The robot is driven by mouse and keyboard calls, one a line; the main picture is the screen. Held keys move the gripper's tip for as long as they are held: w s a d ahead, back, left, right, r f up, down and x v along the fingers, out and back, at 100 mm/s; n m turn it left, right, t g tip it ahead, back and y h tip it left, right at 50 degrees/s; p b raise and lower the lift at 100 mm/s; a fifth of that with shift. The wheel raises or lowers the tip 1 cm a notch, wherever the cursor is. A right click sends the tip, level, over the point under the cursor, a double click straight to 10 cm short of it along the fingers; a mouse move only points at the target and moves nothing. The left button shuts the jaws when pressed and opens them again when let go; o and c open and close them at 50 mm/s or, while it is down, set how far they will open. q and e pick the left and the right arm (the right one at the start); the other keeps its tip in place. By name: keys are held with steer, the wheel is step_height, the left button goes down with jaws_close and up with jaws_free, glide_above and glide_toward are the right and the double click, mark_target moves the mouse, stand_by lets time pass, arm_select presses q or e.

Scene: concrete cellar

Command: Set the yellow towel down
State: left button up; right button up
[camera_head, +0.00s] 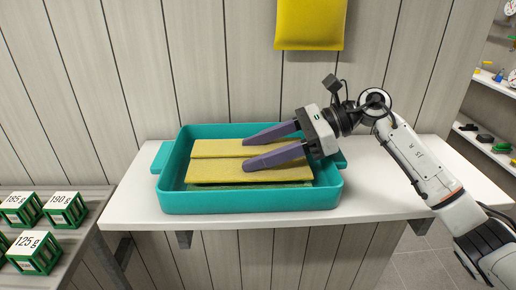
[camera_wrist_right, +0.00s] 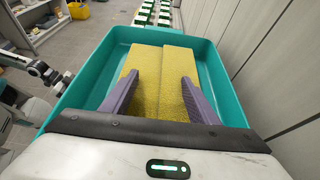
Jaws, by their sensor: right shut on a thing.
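The yellow towel (camera_head: 222,172) lies flat inside the teal tray (camera_head: 250,199), with a line or step along its length that splits it into two panels. My right gripper (camera_head: 245,152) reaches in from the right, low over the tray, shut on the yellow towel. Its two purple fingers lie along the towel. The right wrist view shows the towel (camera_wrist_right: 158,65) between the fingers (camera_wrist_right: 160,95). A darker green layer (camera_head: 250,186) shows under the towel's front edge. Part of my left arm, seemingly with its gripper (camera_wrist_right: 20,55), shows at the left of the right wrist view; its jaws are unclear.
The tray stands on a white shelf (camera_head: 390,205) against a panelled wall. A yellow pad (camera_head: 310,22) hangs above. Green-framed weight-labelled blocks (camera_head: 65,208) stand on a grey bench at the left. The shelf is clear to the right of the tray, under my arm.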

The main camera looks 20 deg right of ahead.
mark_target(252, 153)
arm_select(q)
steer(key=shift+w+r, duration=0.1)
steer(key=shift+w, duration=0.1)
arm_select(e)
steer(key=shift+r, duration=0.1)
steer(key=shift+f+b, duration=0.3)
steer(key=o, duration=1.1)
steer(key=shift+r, duration=0.1)
arm_select(q)
steer(key=shift+w, duration=0.15)
arm_select(e)
steer(key=shift+r, duration=0.1)
steer(key=shift+r+p, duration=0.25)
steer(key=shift+p, duration=0.2)
steer(key=v, duration=0.1)
steer(key=b+v, duration=0.1)
steer(key=v, duration=0.2)
steer(key=shift+d+f, duration=0.15)
steer(key=shift+d, duration=0.2)
steer(key=b+v, duration=0.1)
steer(key=v, duration=0.6)
steer(key=shift+a, duration=0.1)
arm_select(q)
steer(key=shift+d+f, duration=0.25)
steer(key=shift+f, duration=0.2)
arm_select(e)
steer(key=shift+s+d+r, duration=0.1)
steer(key=shift+d+r, duration=0.1)
